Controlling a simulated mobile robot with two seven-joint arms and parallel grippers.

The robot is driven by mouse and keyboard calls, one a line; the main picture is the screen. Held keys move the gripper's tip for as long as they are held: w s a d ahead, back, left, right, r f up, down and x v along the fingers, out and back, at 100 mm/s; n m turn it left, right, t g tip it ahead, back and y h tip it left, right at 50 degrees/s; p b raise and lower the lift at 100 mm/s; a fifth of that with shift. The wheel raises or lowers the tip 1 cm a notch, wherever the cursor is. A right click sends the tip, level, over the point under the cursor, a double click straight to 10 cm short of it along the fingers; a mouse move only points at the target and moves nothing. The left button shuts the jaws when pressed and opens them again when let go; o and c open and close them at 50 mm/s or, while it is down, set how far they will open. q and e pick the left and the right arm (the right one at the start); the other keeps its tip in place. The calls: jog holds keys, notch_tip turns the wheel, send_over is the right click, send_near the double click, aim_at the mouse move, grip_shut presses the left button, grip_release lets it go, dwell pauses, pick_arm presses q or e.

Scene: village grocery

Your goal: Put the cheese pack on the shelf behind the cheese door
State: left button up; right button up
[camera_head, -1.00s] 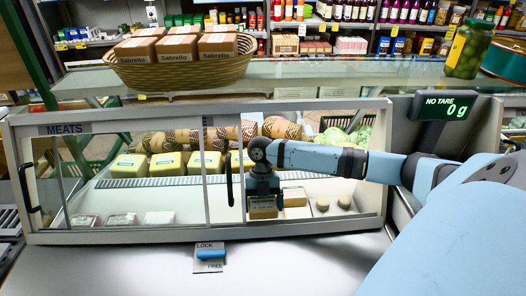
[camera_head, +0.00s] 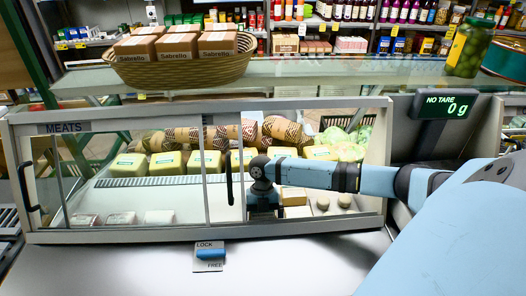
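The glass-fronted case has a panel marked MEATS (camera_head: 68,128) at the left. A sliding door with a dark upright handle (camera_head: 229,178) stands left of the right-hand opening. My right arm reaches in from the right through that opening. My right gripper (camera_head: 265,211) points down near the case floor behind the front rail, and its fingertips are hardly visible. I cannot make out a pack in it now. A small tan cheese pack (camera_head: 293,197) sits on the case floor just right of the gripper. My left gripper is not in view.
Yellow cheese blocks (camera_head: 204,162) and wrapped sausages (camera_head: 235,131) stand at the back of the case. Small round cheeses (camera_head: 343,201) lie to the right. A LOCK/FREE switch (camera_head: 210,255) is on the white counter. A basket of boxes (camera_head: 182,72) stands on the glass top.

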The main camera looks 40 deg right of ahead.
jog(key=v, duration=1.2)
dwell(0.5)
